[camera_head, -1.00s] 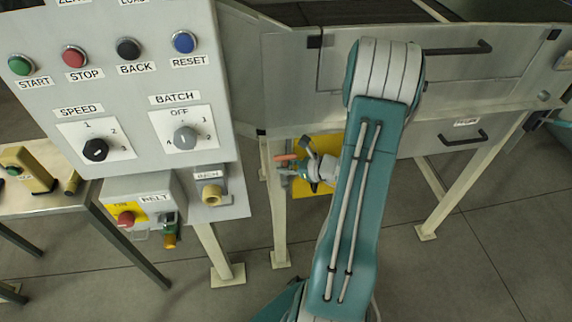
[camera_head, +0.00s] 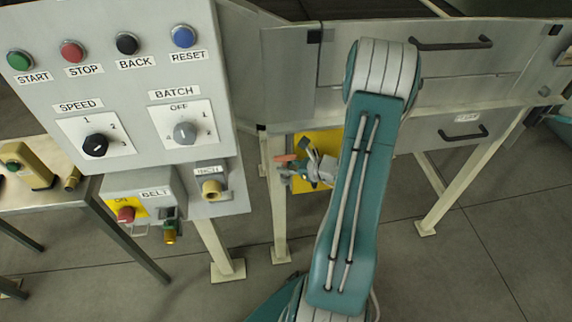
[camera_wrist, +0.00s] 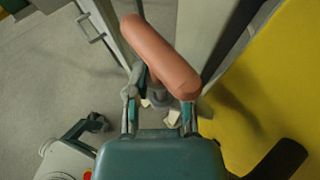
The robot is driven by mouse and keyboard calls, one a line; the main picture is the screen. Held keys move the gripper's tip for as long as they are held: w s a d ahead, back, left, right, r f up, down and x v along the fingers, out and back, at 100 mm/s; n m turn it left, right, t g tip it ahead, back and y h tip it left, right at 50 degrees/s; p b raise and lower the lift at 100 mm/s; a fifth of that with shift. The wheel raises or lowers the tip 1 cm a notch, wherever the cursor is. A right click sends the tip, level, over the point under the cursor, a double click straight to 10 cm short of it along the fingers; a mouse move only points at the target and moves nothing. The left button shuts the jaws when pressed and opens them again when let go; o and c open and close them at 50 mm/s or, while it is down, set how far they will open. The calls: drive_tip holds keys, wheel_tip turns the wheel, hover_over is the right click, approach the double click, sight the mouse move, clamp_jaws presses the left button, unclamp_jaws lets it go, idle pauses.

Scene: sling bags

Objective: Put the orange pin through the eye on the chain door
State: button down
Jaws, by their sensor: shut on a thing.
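The orange pin shows in the wrist view as a thick salmon-orange bar (camera_wrist: 160,57) across the fingertips, with a grey part below it. In the head view, its orange end (camera_head: 285,158) is small, left of my wrist. My gripper (camera_wrist: 160,100) is shut on the pin; in the head view, my gripper (camera_head: 293,170) is in front of a yellow panel (camera_head: 317,144), low under the machine's metal body. I cannot make out the eye or the chain, nor tell which panel is the chain door. The pin's far tip is hidden.
A control box (camera_head: 115,75) with buttons and dials stands left, with a smaller belt switch box (camera_head: 144,188) below. Pale machine legs (camera_head: 279,215) stand close to my gripper. Drawer-like fronts with dark handles (camera_head: 463,134) are at right. Grey floor is open in front.

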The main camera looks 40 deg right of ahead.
drive_tip(key=shift+f, duration=1.65)
drive_tip(key=shift+c, duration=2.1)
unclamp_jaws()
drive_tip(key=v, duration=1.2)
